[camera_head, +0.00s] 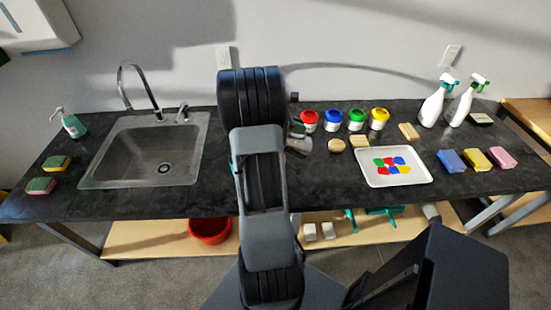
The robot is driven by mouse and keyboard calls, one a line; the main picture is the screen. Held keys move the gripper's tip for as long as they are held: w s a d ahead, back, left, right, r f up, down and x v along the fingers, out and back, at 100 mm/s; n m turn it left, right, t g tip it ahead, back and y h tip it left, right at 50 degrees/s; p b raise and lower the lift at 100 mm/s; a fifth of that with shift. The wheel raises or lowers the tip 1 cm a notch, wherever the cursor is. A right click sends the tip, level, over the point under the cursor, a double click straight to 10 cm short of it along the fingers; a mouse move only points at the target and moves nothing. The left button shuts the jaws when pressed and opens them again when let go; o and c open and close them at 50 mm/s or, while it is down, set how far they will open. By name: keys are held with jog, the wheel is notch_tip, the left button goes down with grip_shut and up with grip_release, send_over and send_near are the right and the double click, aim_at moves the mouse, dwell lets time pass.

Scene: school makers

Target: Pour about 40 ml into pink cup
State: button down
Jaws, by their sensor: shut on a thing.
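No pink cup shows in the head view; my own arm covers the middle of the counter and may hide it. My gripper is not in view, being hidden behind the arm links. A small grey and dark object (299,146) peeks out at the right edge of the arm, mostly covered, and I cannot tell what it is. A bit of teal shows at the arm's left edge, too small to identify. No pouring is visible.
Paint jars with red (309,121), blue (333,120), green (356,119) and yellow lids (379,118) stand at the back. A paint-spotted white tray (421,176), sponges and spray bottles (434,104) are right. A sink (150,157) is left. Bare counter lies between sink and arm.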

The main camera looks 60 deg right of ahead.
jog(key=shift+w+f+g+h+b, duration=0.15)
jog(key=shift+g+h+b, duration=0.35)
jog(key=shift+b, duration=0.8)
jog(key=shift+s+d, duration=0.35)
jog(key=shift+s, duration=0.1)
jog(key=shift+b, duration=0.4)
